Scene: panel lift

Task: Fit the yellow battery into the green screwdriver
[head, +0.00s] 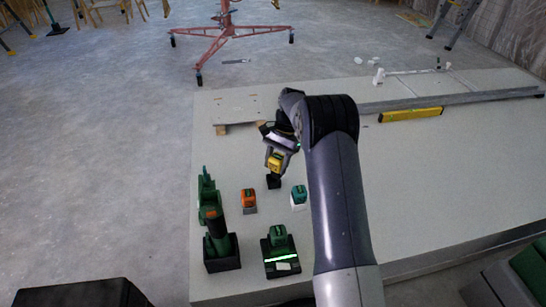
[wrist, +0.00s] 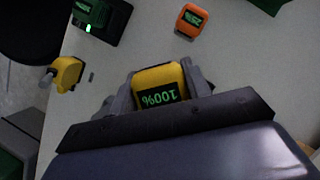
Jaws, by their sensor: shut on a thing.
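The green screwdriver (head: 217,240) stands in a black holder (head: 222,262) at the table's front left, to the left of and nearer than my gripper. Part of a green thing (wrist: 267,4) shows at the top right of the wrist view.
An orange battery (head: 249,198) and a teal battery (head: 299,195) stand on the table. A charger (head: 284,268) with a green battery (head: 279,236) is in front. A yellow tool (wrist: 66,73) shows in the wrist view. A yellow level (head: 411,114) and panels lie behind.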

